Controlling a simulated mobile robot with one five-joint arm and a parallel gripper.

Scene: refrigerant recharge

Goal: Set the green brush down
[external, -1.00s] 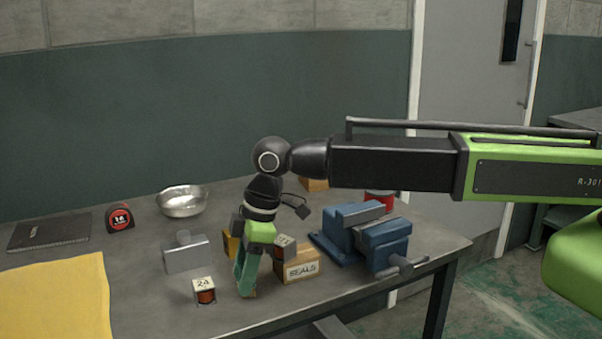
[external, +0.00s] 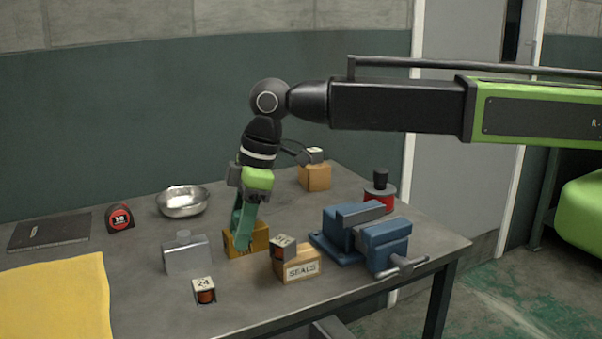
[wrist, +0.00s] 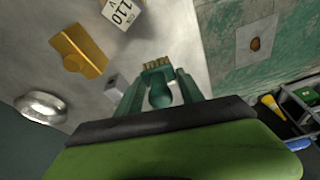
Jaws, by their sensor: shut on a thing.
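The green brush (wrist: 160,94) is between my gripper's fingers in the wrist view, with its tan bristles pointing away from me. In the external view the green fingers and the brush blend together, and I cannot tell the bristles from the yellow block. Whether the brush touches anything is not clear.
A grey flask (external: 186,257) stands left of my gripper, and the SEALS box (external: 301,270) with a cube on it stands right. A blue vise (external: 365,237) is farther right. A metal bowl (external: 183,202) is behind. Bare tabletop (external: 255,302) lies in front.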

